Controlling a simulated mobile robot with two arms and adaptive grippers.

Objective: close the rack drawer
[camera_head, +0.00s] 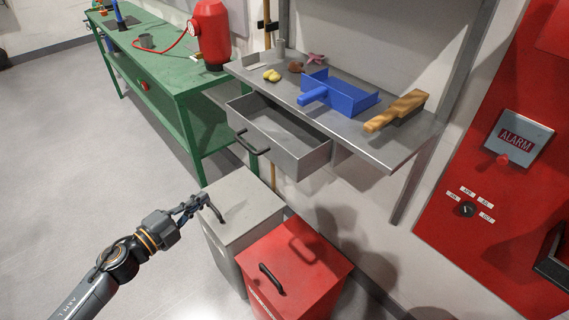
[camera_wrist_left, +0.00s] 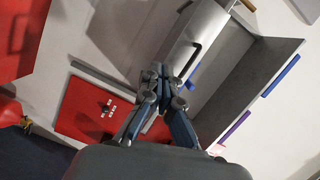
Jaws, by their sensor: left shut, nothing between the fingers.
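The rack drawer (camera_head: 290,150) is a grey metal tray that stands pulled out from under the rack's shelf, and its inside looks empty. Its dark bar handle (camera_head: 250,143) is on the front panel. My left gripper (camera_head: 203,201) is shut and empty, below and in front of the drawer in the head view, overlapping the grey bin's handle there. In the left wrist view the shut fingers (camera_wrist_left: 166,72) point toward the drawer front (camera_wrist_left: 203,27), near its handle (camera_wrist_left: 180,60), with a gap I cannot judge. My right gripper is not in view.
The rack shelf (camera_head: 345,125) holds a blue dustpan (camera_head: 340,94), a wooden brush (camera_head: 396,110) and small items. A grey bin (camera_head: 240,205) and a red bin (camera_head: 295,265) stand below. A green workbench (camera_head: 165,65) is left; open floor lies in front of it.

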